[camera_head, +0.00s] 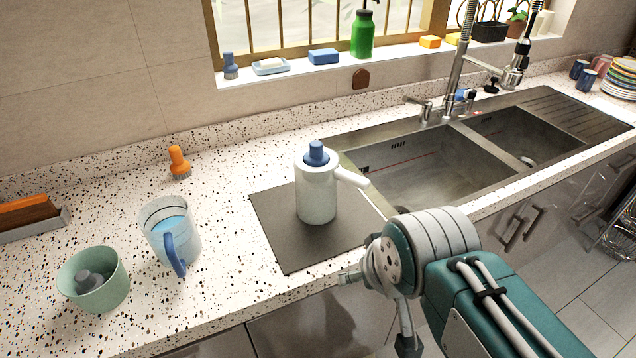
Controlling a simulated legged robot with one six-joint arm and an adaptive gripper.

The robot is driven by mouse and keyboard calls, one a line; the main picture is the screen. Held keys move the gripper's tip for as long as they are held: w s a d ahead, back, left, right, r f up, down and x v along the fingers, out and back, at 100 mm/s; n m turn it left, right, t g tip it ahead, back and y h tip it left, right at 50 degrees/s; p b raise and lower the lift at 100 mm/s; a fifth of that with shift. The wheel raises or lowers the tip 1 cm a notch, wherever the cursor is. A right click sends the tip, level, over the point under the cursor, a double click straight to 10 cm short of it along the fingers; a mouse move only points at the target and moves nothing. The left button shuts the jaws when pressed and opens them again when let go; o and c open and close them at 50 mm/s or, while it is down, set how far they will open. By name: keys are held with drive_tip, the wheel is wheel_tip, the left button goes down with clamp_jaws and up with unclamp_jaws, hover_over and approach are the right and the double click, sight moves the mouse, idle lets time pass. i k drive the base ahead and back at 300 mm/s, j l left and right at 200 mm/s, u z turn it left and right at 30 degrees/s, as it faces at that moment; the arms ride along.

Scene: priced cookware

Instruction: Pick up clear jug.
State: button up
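The clear jug (184,243) stands upright on the speckled counter at the left. It has a blue handle (173,256) facing the front and light blue contents. My gripper (378,312) is at the lower middle right, by the counter's front edge and well to the right of the jug. Its two finger ends look spread apart, with nothing between them. They do not touch the jug.
A white pot with a blue knob (317,190) stands on a dark mat (279,243) between jug and gripper. A green bowl (94,279) holding a grey item is left of the jug. A double sink (428,172) is right.

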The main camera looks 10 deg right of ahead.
sight(167, 223)
drive_tip(key=j, duration=1.6)
drive_tip(key=k, duration=0.05)
